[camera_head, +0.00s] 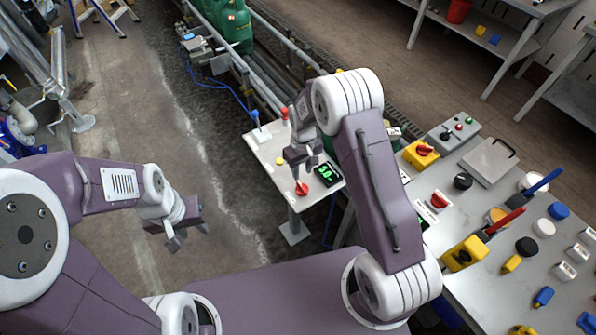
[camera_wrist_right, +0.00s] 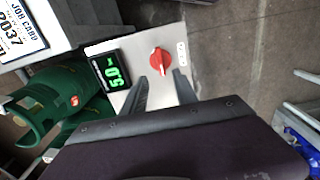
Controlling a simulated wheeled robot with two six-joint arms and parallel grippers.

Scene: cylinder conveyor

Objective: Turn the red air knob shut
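The red air knob (camera_head: 302,188) sits on a small grey panel (camera_head: 266,158) beside a green lit display (camera_head: 327,174). In the right wrist view the knob (camera_wrist_right: 160,62) lies just beyond the fingertips, roughly centred between them, its raised grip running nearly along the finger direction. My right gripper (camera_head: 303,170) points down above the knob; its two fingers (camera_wrist_right: 161,88) are apart with nothing between them. Whether a fingertip touches the knob cannot be told, but a gap shows. My left gripper (camera_head: 189,238) hangs empty over the floor, fingers apart.
The display (camera_wrist_right: 109,70) reads about 5.0. Green cylinders (camera_head: 233,25) stand behind. A cluttered bench (camera_head: 480,220) is at the right.

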